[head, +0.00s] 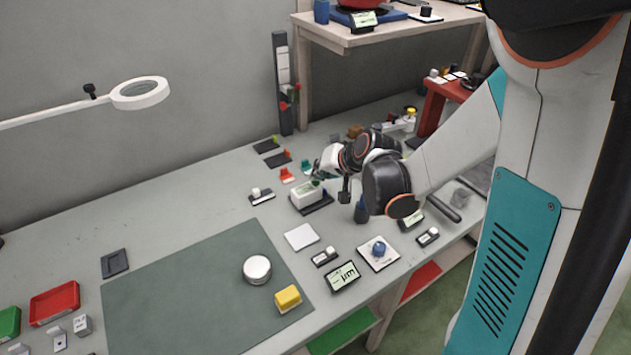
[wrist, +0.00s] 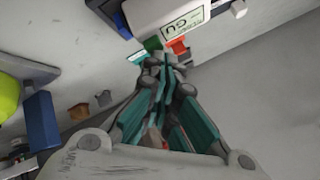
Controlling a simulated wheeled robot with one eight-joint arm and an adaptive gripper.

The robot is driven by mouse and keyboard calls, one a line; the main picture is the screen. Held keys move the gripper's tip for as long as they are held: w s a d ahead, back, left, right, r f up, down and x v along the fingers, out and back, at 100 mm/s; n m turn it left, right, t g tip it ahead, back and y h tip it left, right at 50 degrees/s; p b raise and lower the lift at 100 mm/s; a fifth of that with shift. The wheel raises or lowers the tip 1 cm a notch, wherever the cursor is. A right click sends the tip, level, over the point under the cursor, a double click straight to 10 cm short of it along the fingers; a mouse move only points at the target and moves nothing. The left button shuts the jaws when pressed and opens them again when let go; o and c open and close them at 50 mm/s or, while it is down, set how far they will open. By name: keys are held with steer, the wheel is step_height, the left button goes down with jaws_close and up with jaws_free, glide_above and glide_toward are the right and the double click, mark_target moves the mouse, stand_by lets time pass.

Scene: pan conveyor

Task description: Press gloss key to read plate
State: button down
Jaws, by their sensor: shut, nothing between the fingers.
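A white box-shaped meter (head: 307,196) with a greenish top stands on a dark base right of centre in the head view. In the wrist view a white meter (wrist: 150,12) shows a small display marked "GU" (wrist: 182,23) at the top edge. My gripper (head: 317,174) is just above and behind the meter in the head view. Its fingers (wrist: 170,62) are shut and empty in the wrist view, with the tips just below the meter. A green piece (wrist: 152,44) and an orange-red piece (wrist: 178,46) show by the tips; contact cannot be told.
A white square tile (head: 301,237), a blue knob (head: 379,249) and a tilted display (head: 342,277) lie nearer the front. A green mat (head: 190,290) bears a round tin (head: 257,269) and a yellow block (head: 288,298). Coloured tags (head: 287,175) stand behind the meter.

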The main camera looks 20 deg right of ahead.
mark_target(319, 183)
steer(key=shift+f, duration=0.25)
steer(key=shift+r, duration=0.15)
stand_by(0.3)
steer(key=shift+r+p, duration=0.5)
steer(key=shift+r, duration=0.35)
steer(key=shift+r+p, duration=1.9)
steer(key=shift+r, duration=0.6)
